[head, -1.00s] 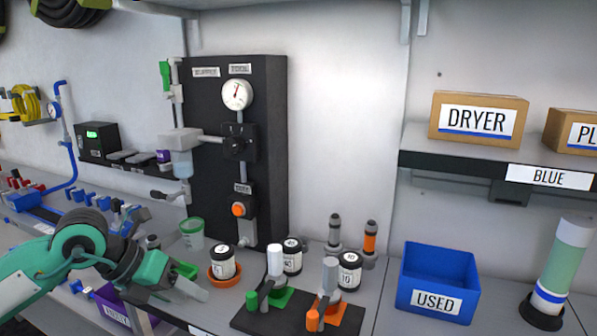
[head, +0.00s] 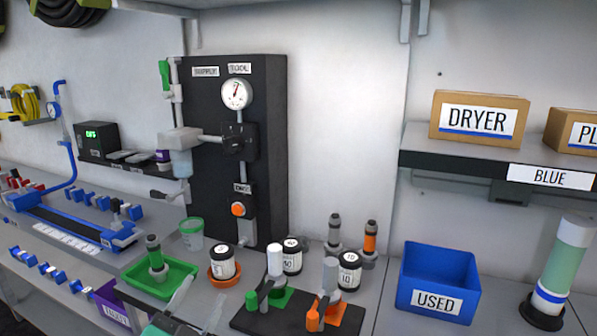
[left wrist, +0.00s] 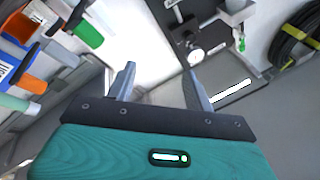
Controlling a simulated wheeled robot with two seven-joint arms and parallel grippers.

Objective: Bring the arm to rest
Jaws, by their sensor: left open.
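My left gripper (head: 204,290) shows at the bottom edge of the head view, with two grey fingers and part of its teal body. The fingers are apart and nothing is between them. In the left wrist view the open fingers (left wrist: 158,72) point up the picture, with empty space between them. The gripper appears in front of the bench, near the purple bin (head: 112,308) and left of the black plate (head: 245,318). The rest of the left arm is out of the head view. My right gripper is not in view.
A green tray (head: 188,268) holds a grey and green fitting (head: 155,255). Black-lidded jars (head: 223,262) stand near the black panel (head: 268,150). A blue USED bin (head: 438,275) sits at right. A shelf edge (head: 450,168) juts out above it.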

